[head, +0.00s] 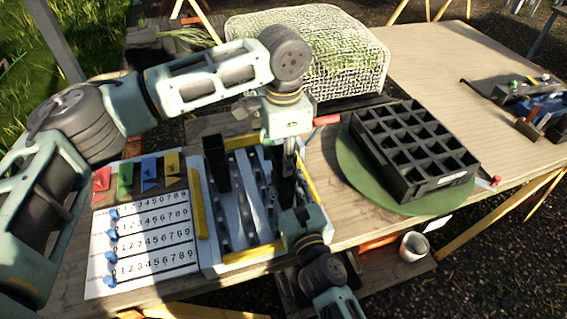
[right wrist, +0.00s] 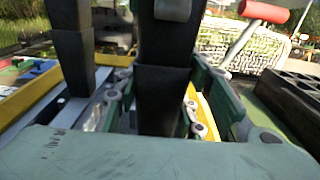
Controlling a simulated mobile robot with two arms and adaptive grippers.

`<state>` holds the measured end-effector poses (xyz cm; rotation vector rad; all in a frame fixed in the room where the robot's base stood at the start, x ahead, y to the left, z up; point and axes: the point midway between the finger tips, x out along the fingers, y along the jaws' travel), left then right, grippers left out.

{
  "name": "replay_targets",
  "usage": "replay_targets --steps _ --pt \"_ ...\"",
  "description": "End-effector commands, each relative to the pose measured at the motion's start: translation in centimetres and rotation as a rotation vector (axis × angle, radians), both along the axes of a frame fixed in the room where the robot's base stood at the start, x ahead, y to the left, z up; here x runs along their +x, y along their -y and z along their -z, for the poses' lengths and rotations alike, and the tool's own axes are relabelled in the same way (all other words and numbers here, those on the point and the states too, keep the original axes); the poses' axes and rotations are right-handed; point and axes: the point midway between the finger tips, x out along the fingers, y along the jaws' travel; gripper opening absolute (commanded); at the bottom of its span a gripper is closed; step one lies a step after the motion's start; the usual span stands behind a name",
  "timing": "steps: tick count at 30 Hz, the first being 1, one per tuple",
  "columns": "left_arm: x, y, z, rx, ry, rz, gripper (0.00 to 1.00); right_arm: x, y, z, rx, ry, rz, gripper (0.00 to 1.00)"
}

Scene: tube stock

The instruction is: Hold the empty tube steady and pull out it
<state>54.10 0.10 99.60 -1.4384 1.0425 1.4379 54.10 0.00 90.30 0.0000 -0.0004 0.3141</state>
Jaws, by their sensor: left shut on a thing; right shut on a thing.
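A black square tube (head: 286,185) stands upright at the right side of the white rack (head: 213,262). My left gripper (head: 288,148) comes from above and is shut on its upper part. My right gripper (head: 291,207) comes from the front and is shut on the same tube lower down. In the right wrist view this tube (right wrist: 163,105) stands between the right fingers. A second black tube (head: 216,160) stands in the rack to the left, and it also shows in the right wrist view (right wrist: 72,60). The tube's lower end and its inside are hidden.
A black compartment tray (head: 432,186) sits on a round green mat (head: 350,165) to the right. A number board (head: 140,240) with coloured cards lies left. A netted block (head: 310,50) is behind. A red-handled tool (head: 327,120) is close to the left gripper.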

Motion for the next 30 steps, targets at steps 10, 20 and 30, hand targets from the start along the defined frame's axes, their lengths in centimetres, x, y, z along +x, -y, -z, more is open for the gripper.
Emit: replay_targets --steps 10,20,30 --pt "0.0 0.1 -6.7 -0.002 0.002 0.001 0.25 0.0 0.0 0.2 -0.002 -0.003 0.001 0.12" --pt "-0.1 0.0 -8.2 0.000 -0.001 0.002 0.25 0.0 0.0 0.2 -0.002 -0.003 0.001 0.12" --pt "-0.1 0.0 -8.2 0.000 -0.001 0.002 0.25 0.0 0.0 0.1 -0.001 -0.002 0.000 0.57"
